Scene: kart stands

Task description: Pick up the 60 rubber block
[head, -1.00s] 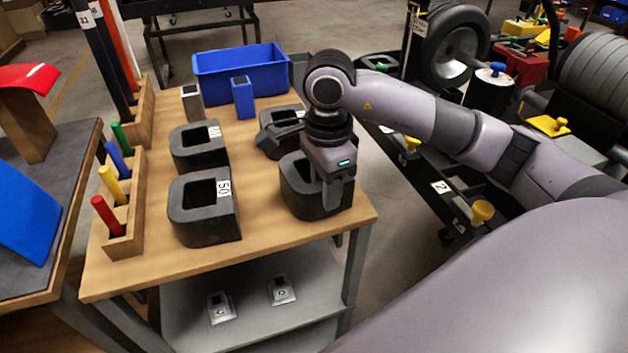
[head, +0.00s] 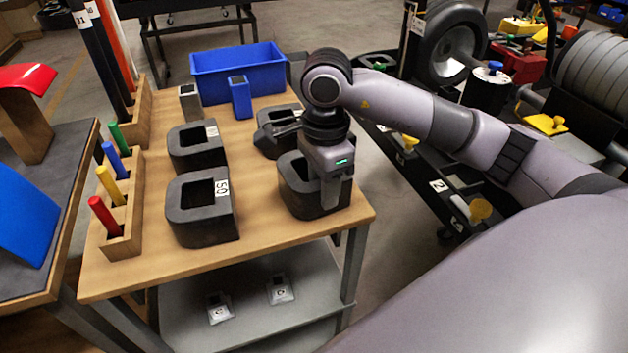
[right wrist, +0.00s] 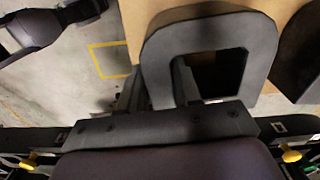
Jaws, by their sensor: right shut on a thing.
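A black U-shaped rubber block (head: 296,187) stands at the front right corner of the wooden table. My right gripper (head: 334,192) points down over its right wall and is shut on that wall. In the right wrist view the block (right wrist: 210,38) shows its square opening, with one finger inside the opening and one outside. The block appears to rest on the table. No number on it shows, so I cannot tell whether it is the 60. A similar block (head: 204,222) labelled 50 stands to its left.
Two more black blocks stand behind, one at left (head: 196,158) and one at right (head: 272,147). A blue bin (head: 240,75) is at the back. A wooden rack (head: 128,235) with coloured handles lines the left edge. A cart with wheels (head: 452,48) stands at right.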

